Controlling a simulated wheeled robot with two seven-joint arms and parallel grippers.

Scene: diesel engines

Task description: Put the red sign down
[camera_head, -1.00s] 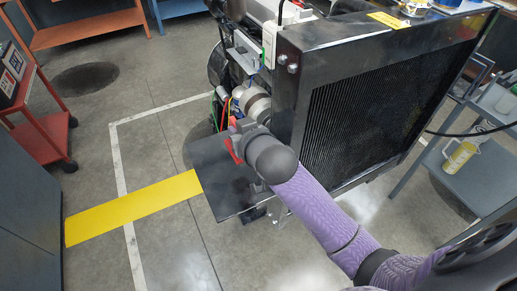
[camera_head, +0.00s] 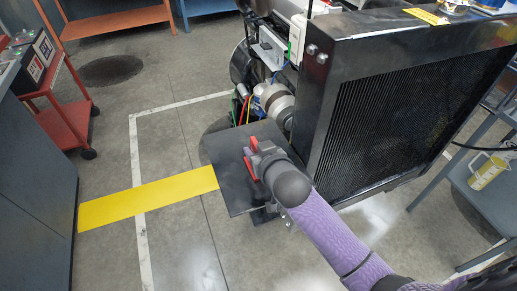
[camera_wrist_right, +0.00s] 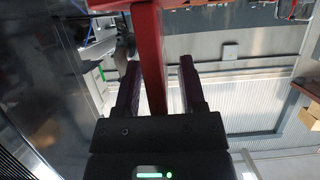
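The red sign (camera_head: 251,158) shows as small red pieces at my right gripper (camera_head: 258,158) in the head view, above the black plate beside the engine. In the right wrist view, a red upright bar (camera_wrist_right: 149,55) with a red crosspiece at its top stands between the two dark fingers of my right gripper (camera_wrist_right: 160,70). Gaps show between the bar and the fingers, so the gripper looks open around it. The sign's face is not visible. I cannot tell whether its lower end touches the plate. My left gripper is not in view.
The black plate (camera_head: 228,182) juts out beside the engine's large black radiator (camera_head: 400,110). A yellow strip (camera_head: 140,202) runs left from it. Floor between is clear.

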